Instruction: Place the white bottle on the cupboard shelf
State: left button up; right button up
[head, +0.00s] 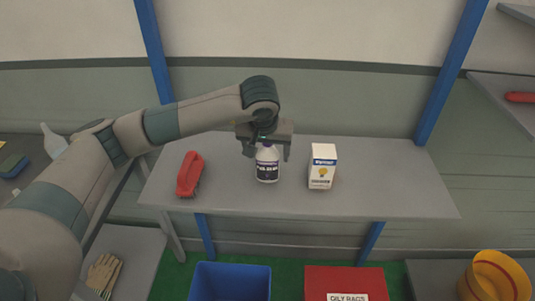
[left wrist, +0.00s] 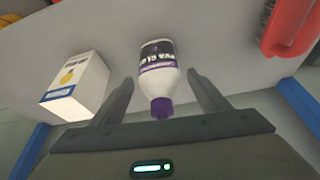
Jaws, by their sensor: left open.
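The white bottle (head: 267,168) has a purple cap and a dark label and stands upright on the grey table (head: 400,195). It also shows in the left wrist view (left wrist: 158,65), with its cap toward my gripper. My left gripper (head: 266,152) is open at the top of the bottle. In the left wrist view its two fingers (left wrist: 163,92) lie on either side of the cap and neck, with a gap showing on both sides. My right gripper is not in view.
A red brush (head: 190,174) lies left of the bottle and a white box (head: 322,166) stands to its right. Below are a blue bin (head: 230,283) and a red oily rags bin (head: 345,283). Shelves (head: 497,95) show at the right edge, one with a red object.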

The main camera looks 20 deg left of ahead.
pick_arm(q)
jog(key=b+v, duration=0.3)
jog(key=v, duration=0.8)
